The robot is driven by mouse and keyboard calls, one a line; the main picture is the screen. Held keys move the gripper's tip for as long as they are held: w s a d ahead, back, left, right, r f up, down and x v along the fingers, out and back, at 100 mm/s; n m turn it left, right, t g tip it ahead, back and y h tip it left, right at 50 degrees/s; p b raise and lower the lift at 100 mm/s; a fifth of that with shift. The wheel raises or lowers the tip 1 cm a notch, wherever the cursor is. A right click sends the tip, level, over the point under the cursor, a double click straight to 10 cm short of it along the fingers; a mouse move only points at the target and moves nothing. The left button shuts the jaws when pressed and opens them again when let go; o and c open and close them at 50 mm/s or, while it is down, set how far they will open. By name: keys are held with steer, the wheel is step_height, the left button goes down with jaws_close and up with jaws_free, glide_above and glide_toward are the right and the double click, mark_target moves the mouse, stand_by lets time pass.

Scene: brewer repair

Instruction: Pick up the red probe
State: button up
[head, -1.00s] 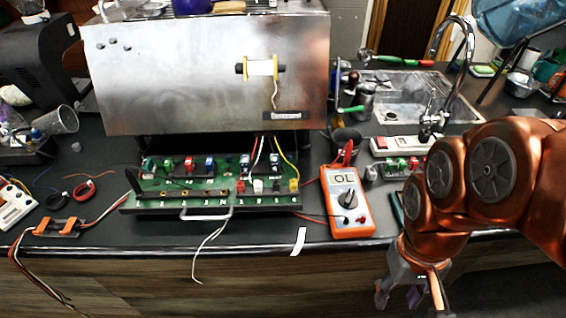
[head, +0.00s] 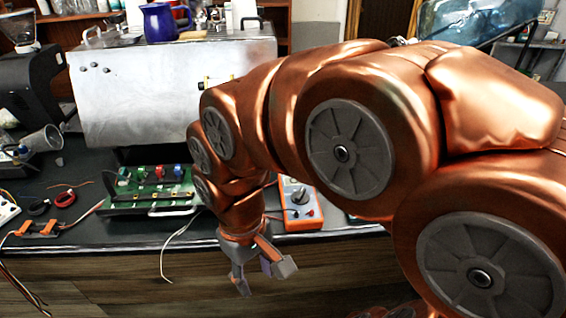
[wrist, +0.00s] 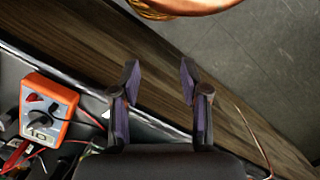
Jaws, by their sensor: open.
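The red probe (wrist: 14,155) shows at the lower left edge of the wrist view, beside the display end of the orange multimeter (wrist: 62,96). In the head view my arm hides the probe, and only part of the multimeter (head: 300,219) shows behind the arm. My gripper (head: 264,279) is open and empty. It hangs in front of the counter's front edge, over the wooden cabinet face. In the wrist view the two fingers (wrist: 159,78) are spread apart, with the multimeter and probe off to their left.
A green circuit board tray (head: 150,192) with a handle sits left of my gripper, under the steel brewer (head: 140,95). A loose white wire (head: 165,262) hangs over the counter edge (head: 110,248).

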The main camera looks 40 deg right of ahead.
steer(key=w+d+r+m+t, duration=0.1)
steer(key=w+d+r, duration=0.2)
steer(key=w+d, duration=0.45)
steer(key=w+d+r, duration=0.3)
steer(key=w+d, duration=0.4)
steer(key=w, duration=0.2)
steer(key=w+d+m, duration=0.1)
steer(key=d, duration=0.4)
steer(key=d+m, duration=0.1)
steer(key=d, duration=0.5)
steer(key=w+d+f+m, duration=0.1)
steer(key=d, duration=0.5)
steer(key=shift+w+d+f+t+p, duration=0.1)
steer(key=shift+w+t+p, duration=0.2)
steer(key=shift+w+p, duration=0.05)
steer(key=shift+d, duration=0.35)
steer(key=shift+s+f+p, duration=0.1)
steer(key=shift+f+p, duration=0.2)
steer(key=shift+f, duration=0.65)
steer(key=shift+w+a+f+p, duration=0.15)
steer(key=shift+f+p, duration=0.25)
steer(key=shift+f, duration=0.6)
steer(key=shift+w+f+p, duration=0.1)
steer(key=shift+f+p, duration=0.25)
steer(key=shift+f, duration=0.7)
steer(key=shift+w+a+f+p, duration=0.15)
steer(key=shift+f+p, duration=0.25)
steer(key=shift+f, duration=0.6)
steer(key=shift+d, duration=0.1)
jaws_close()
